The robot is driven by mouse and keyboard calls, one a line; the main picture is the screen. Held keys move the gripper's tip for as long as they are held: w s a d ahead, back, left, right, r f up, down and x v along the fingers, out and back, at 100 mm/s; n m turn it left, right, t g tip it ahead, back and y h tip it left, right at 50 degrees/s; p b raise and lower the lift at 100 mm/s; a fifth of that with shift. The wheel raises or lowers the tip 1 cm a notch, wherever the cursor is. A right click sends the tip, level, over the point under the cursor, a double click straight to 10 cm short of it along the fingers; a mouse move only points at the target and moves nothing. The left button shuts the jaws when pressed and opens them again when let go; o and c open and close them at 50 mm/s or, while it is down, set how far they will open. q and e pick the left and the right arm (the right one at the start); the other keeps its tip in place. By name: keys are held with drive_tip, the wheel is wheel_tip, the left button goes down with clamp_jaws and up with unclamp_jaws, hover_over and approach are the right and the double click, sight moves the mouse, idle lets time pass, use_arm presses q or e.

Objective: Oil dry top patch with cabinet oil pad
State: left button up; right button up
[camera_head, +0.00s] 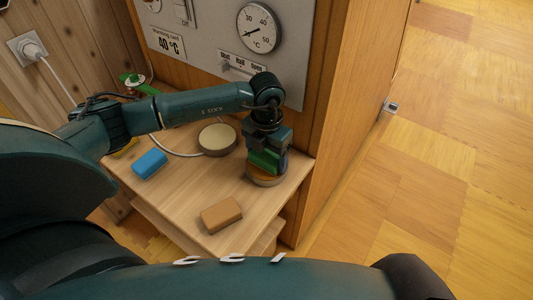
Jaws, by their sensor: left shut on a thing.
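My left gripper (266,158) points down over the right part of the wooden cabinet top (192,193). It is shut on a green block-like pad (263,161). A round, wood-coloured piece (267,179) shows directly under the pad; I cannot tell whether they touch. A small blue-purple part shows at the right of the gripper. A brown block (222,215) lies near the front edge and a blue block (150,164) lies at the left. No dry patch can be made out on the top; my arm hides part of it. My right gripper is not in view.
A round cream-topped disc (217,138) with a white cord sits behind. A grey panel with a dial (259,28) stands at the back, and a wooden side wall (345,110) at the right.

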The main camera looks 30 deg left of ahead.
sight(267, 154)
use_arm(q)
drive_tip(key=shift+r+p, duration=2.5)
drive_tip(key=shift+r, duration=0.95)
